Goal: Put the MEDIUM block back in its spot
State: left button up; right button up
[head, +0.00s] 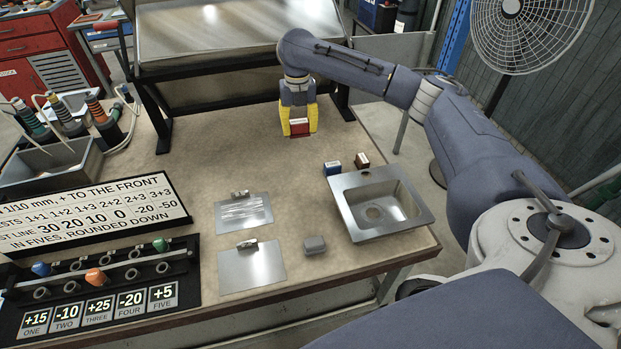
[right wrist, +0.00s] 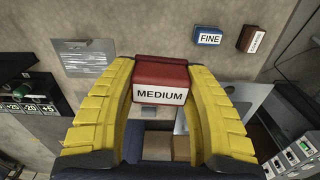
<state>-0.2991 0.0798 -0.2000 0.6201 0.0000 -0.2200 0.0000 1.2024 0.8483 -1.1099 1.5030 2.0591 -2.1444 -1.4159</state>
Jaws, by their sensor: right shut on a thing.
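My right gripper (head: 299,132) is shut on a red block, the MEDIUM block (head: 300,127), which has a white label. It hangs over the back middle of the table; its height above the surface is hard to tell. In the right wrist view the block (right wrist: 160,80) sits between the two yellow fingers and its label reads MEDIUM. The blue FINE block (head: 332,168) and a dark brown block (head: 362,160) stand side by side behind the sink, to the right of and nearer than my gripper. Both show in the right wrist view, the blue one (right wrist: 207,36) and the brown one (right wrist: 252,39). My left gripper is out of view.
The steel sink (head: 422,213) lies at the table's right edge. A grey block (head: 314,245) sits left of it. Two metal plates (head: 243,213) (head: 251,268) with small clips lie mid-table. A lettered board (head: 90,215) and a peg rack (head: 100,275) fill the left. The back middle is bare.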

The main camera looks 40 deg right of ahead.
aim_at(301, 179)
jog(key=shift+d+f, duration=0.1)
jog(key=shift+s+f+n, duration=0.1)
jog(key=shift+f+n, duration=0.2)
notch_tip(301, 179, down, 19)
jog(key=shift+f, duration=0.15)
dwell(0.4)
jog(key=shift+f, duration=0.15)
jog(key=o, duration=1.3)
notch_tip(301, 179, up, 12)
jog(key=shift+r, duration=0.2)
